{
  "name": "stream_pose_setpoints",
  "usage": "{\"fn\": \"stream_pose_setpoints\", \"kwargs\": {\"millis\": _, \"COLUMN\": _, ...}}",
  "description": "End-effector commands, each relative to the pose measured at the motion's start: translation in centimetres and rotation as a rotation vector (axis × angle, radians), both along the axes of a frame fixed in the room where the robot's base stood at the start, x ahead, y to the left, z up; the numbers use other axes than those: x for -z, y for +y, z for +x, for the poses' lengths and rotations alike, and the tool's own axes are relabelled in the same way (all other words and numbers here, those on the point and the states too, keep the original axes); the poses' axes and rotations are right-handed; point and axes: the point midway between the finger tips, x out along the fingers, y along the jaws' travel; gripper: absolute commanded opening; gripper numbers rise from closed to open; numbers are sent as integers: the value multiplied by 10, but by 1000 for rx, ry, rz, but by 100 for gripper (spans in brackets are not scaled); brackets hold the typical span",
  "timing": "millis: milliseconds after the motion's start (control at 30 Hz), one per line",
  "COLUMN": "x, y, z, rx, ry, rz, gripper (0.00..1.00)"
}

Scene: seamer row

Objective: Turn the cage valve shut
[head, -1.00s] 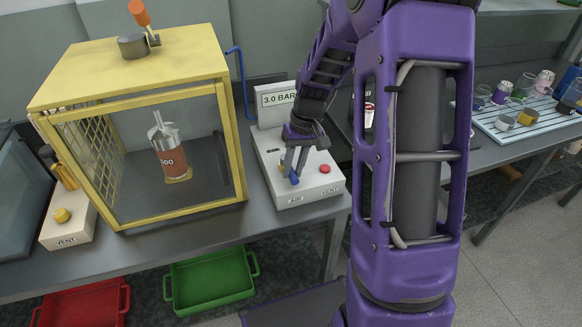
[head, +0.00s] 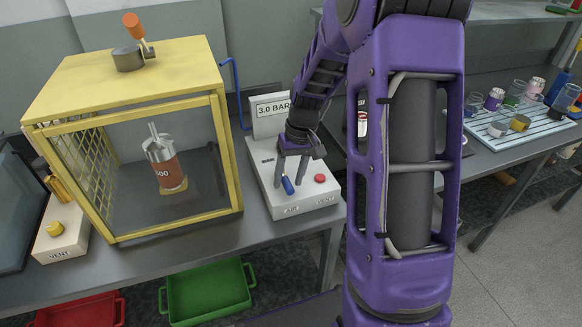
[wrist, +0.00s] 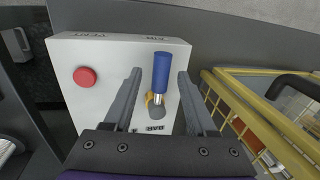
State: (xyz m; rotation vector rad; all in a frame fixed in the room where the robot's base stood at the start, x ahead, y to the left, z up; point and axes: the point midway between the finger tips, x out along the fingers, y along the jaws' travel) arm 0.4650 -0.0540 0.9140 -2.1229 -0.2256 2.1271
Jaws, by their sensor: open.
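A white control box (head: 308,198) on the bench carries a lever with a blue handle (head: 288,186) beside the AIR label. In the wrist view the blue handle (wrist: 161,72) has a metal shank running to a grey and yellow pivot. My gripper (head: 290,187) points down over the box, open. In the wrist view my gripper (wrist: 159,76) has one finger on each side of the handle, with gaps showing. The yellow cage (head: 228,160) stands to the left, with an orange-handled fitting (head: 132,22) on top. Which of these is the cage valve is not marked.
A red button (head: 320,178) sits on the box beside the lever, near VENT. A 3.0 BAR sign (head: 272,110) stands behind. A can (head: 165,168) is inside the cage. A vent box (head: 62,240) is at left, and a blue rack (head: 535,130) with cups at right.

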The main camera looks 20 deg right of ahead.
Motion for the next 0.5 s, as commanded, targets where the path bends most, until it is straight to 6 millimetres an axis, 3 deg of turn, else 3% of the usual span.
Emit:
{"fn": "stream_pose_setpoints", "kwargs": {"millis": 167, "x": -20, "y": -4, "z": 1, "rx": 2, "ry": -5, "rz": -1, "gripper": 57}}
{"fn": "stream_pose_setpoints", "kwargs": {"millis": 500, "x": -101, "y": -20, "z": 1, "rx": 1, "ry": -6, "rz": -2, "gripper": 57}}
